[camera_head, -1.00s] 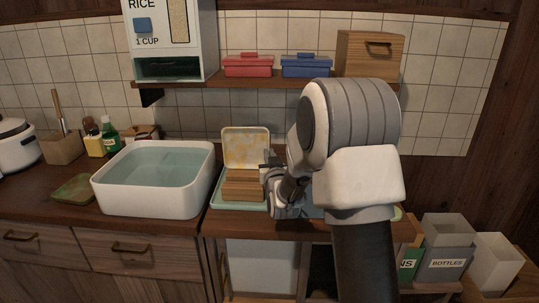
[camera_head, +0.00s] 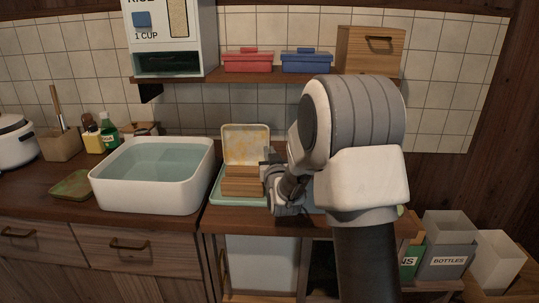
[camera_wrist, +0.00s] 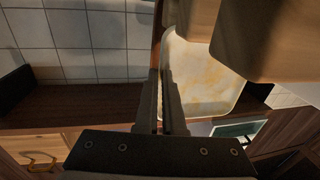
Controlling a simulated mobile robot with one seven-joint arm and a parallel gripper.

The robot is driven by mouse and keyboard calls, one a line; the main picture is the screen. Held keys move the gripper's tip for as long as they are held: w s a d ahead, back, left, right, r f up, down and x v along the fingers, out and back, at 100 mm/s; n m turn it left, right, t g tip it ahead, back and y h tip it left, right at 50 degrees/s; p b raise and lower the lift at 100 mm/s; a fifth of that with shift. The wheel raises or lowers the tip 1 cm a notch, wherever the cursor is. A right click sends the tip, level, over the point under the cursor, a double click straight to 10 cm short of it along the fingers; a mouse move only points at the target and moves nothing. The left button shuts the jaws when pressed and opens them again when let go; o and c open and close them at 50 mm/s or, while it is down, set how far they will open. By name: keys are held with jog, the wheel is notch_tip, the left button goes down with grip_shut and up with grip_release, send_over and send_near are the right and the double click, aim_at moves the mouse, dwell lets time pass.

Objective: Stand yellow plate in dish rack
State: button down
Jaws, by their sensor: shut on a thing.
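The yellow plate (camera_head: 246,143) is square and pale, with yellow blotches and a light rim. In the head view it is upright behind the front wooden bars of the dish rack (camera_head: 242,187), which stands on a pale green tray (camera_head: 221,192). The bars hide its lower edge, so I cannot tell whether it sits in a slot. My gripper (camera_head: 268,167) reaches in from the right and is shut on the plate's right edge. In the wrist view the plate (camera_wrist: 208,82) lies right of my fingers (camera_wrist: 166,100), close to tan wooden blocks (camera_wrist: 270,35).
A white basin of water (camera_head: 153,176) stands left of the rack. A shelf (camera_head: 265,76) above holds a red box (camera_head: 248,63), a blue box (camera_head: 306,63) and a wooden box (camera_head: 370,50). Grey bins (camera_head: 446,245) stand at the lower right. My arm hides the counter's right part.

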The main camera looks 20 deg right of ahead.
jog(key=shift+f+b, duration=0.4)
jog(key=shift+b, duration=0.4)
jog(key=c, duration=1)
grip_release()
jog(key=shift+o, duration=0.3)
jog(key=shift+f, duration=0.1)
jog(key=shift+f, duration=0.1)
jog(key=shift+s, duration=0.1)
